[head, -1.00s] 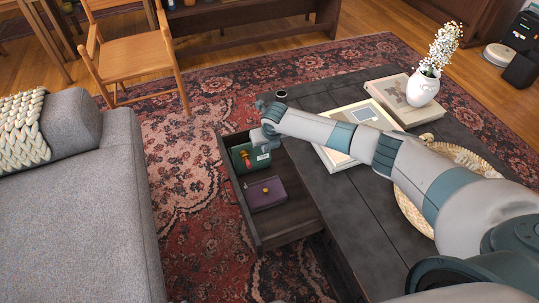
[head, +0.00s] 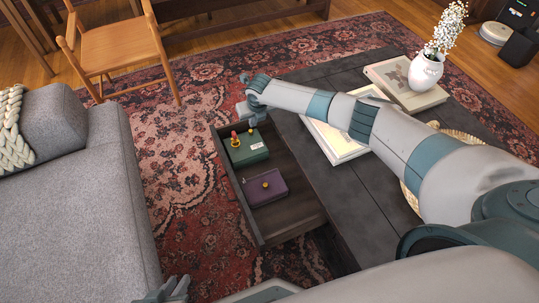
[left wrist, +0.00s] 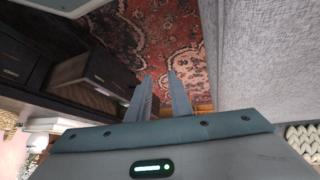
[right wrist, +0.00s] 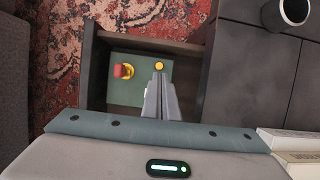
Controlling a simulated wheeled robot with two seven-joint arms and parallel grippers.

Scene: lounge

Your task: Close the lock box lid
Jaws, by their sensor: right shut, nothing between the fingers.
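A green box (head: 252,152) with a pale label sits in the open drawer (head: 289,227). A red knob and a yellow part show at its back left, and its top looks flat. Which one is the lock box is not marked. My right gripper (head: 248,116) is shut and empty, above the far end of the drawer by the green box. In the right wrist view its fingers overlap the green box (right wrist: 130,92). My left gripper (left wrist: 160,90) is open and empty, low beside the sofa.
The drawer juts from a dark coffee table (head: 375,196) holding a tray, books and a white flower vase (head: 426,72). A grey sofa (head: 80,220) stands at left and a wooden chair (head: 115,45) behind. Patterned rug lies free between sofa and drawer.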

